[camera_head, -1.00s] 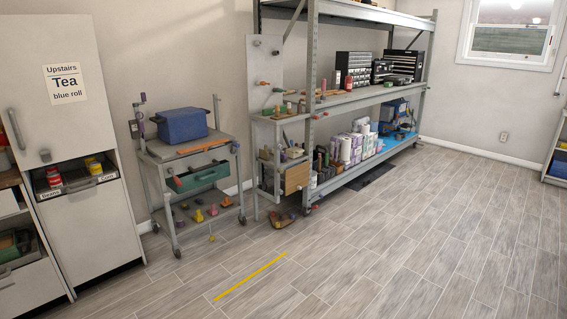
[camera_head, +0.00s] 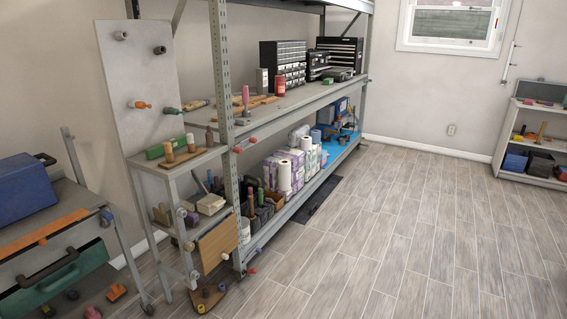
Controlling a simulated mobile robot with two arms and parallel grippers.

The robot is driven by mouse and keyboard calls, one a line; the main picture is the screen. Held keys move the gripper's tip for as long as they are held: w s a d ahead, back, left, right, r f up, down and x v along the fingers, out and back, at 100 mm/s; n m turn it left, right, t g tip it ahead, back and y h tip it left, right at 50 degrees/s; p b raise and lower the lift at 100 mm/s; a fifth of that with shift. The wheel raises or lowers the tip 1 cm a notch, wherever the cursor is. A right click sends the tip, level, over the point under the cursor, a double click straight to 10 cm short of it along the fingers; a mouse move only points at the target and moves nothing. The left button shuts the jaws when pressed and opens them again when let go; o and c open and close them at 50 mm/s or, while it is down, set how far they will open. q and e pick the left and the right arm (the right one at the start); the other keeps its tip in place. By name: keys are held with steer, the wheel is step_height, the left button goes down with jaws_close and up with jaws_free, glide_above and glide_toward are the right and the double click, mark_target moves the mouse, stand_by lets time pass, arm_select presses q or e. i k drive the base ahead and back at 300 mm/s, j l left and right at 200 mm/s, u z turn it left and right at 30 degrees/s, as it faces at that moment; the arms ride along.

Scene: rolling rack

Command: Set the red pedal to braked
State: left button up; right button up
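A small red part (camera_head: 251,271) sits low at the foot of the tall metal rack (camera_head: 229,150), close to the floor. Neither of my grippers is in view.
A cart with a blue bin (camera_head: 25,184) and a green drawer (camera_head: 65,278) stands at the left. A wooden base with coloured pieces (camera_head: 205,298) lies on the floor before the rack. A low shelf (camera_head: 530,172) stands far right. The floor (camera_head: 400,240) in the middle and right is open.

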mark_target(253, 271)
steer(key=i+l+u, duration=0.2)
steer(key=i, duration=0.25)
steer(key=i+l+u, duration=0.15)
steer(key=i, duration=0.3)
steer(key=i+l+u, duration=0.2)
steer(key=i, duration=0.25)
